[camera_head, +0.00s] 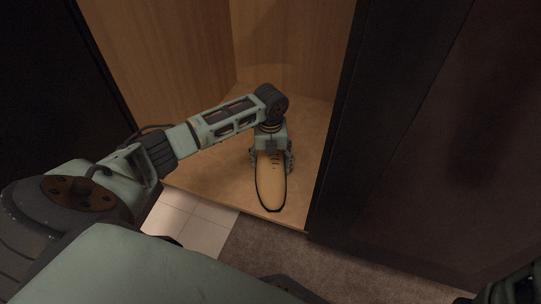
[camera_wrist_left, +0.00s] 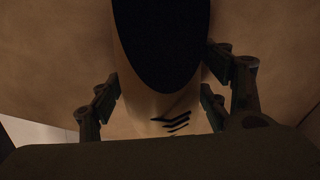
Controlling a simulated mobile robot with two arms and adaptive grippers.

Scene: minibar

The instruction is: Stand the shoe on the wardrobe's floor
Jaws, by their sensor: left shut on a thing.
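The shoe (camera_head: 270,188) is tan with a dark rim and dark stripes. In the head view its rounded end points toward the wardrobe's front edge. My left gripper (camera_head: 271,161) is shut on the shoe, with a finger on each side. In the left wrist view the shoe (camera_wrist_left: 150,110) sits between the fingers of the gripper (camera_wrist_left: 160,95), with a large dark oval part above. The shoe is over the wardrobe's floor (camera_head: 220,178), close to its front edge. I cannot tell whether it touches the floor. The gripper hides its far end.
The wardrobe's wooden side wall (camera_head: 165,60) and back wall (camera_head: 290,45) enclose the floor. A dark panel (camera_head: 400,130) stands to the right. White tiles (camera_head: 195,220) and carpet (camera_head: 270,250) lie in front. The wardrobe floor beside the shoe is bare.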

